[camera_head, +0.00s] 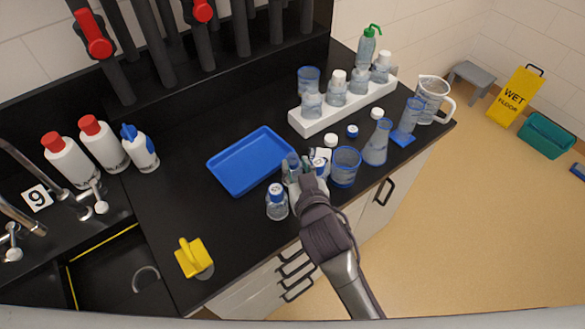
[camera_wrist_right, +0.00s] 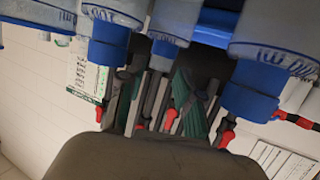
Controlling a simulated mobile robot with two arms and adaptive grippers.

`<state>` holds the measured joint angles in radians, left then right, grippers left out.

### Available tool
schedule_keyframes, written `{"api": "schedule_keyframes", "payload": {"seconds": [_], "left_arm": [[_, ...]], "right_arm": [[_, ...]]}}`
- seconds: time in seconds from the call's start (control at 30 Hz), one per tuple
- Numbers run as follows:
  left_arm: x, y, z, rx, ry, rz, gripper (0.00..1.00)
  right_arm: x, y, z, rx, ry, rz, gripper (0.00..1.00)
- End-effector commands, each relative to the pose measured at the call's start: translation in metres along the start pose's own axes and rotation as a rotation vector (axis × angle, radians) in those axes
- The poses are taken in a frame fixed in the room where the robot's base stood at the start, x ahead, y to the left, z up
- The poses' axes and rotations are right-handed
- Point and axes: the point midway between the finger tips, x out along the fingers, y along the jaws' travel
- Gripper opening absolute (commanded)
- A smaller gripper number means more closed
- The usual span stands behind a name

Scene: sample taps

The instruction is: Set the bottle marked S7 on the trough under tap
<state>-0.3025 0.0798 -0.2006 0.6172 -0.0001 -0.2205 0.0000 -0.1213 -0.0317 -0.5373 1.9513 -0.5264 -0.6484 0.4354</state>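Several small clear bottles stand at the bench's front around my right gripper (camera_head: 305,172). One bottle with a blue and white cap (camera_head: 277,202) stands just left of the gripper. Another capped bottle (camera_head: 319,166) is close beside the fingers, partly hidden. No S7 mark is readable. The right wrist view shows blue-capped bottles, including a middle one (camera_wrist_right: 166,38); the fingers cannot be made out there, so their grip is unclear. A metal tap (camera_head: 98,201) stands at the left by a sign 9 (camera_head: 36,197). The dark trough (camera_head: 108,280) is below it. My left gripper is out of view.
A blue tray (camera_head: 241,190) lies behind the bottles. A white rack (camera_head: 325,122) with bottles, a beaker (camera_head: 345,168) and a flask (camera_head: 377,148) stand to the right. A yellow object (camera_head: 190,256) lies near the trough. Red-capped white bottles (camera_head: 68,162) stand by the taps.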

Motion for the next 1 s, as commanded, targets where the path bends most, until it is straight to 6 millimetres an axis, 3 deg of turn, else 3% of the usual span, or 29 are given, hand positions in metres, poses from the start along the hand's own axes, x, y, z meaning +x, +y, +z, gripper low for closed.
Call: {"api": "schedule_keyframes", "payload": {"seconds": [0.23,0.53,0.57,0.77,1.0], "left_arm": [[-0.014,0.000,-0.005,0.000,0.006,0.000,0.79],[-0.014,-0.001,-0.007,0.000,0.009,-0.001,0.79],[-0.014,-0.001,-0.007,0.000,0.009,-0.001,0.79],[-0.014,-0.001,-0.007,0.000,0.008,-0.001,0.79],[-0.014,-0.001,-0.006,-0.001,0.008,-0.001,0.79]], "right_arm": [[0.035,-0.002,-0.003,-0.001,0.001,0.000,0.35],[0.042,-0.001,0.000,0.000,0.000,0.000,0.35],[0.042,-0.001,0.000,0.000,0.000,0.000,0.33],[0.042,-0.001,-0.001,0.000,0.000,0.000,0.00],[0.042,-0.001,-0.002,0.000,0.001,0.000,0.00]]}}
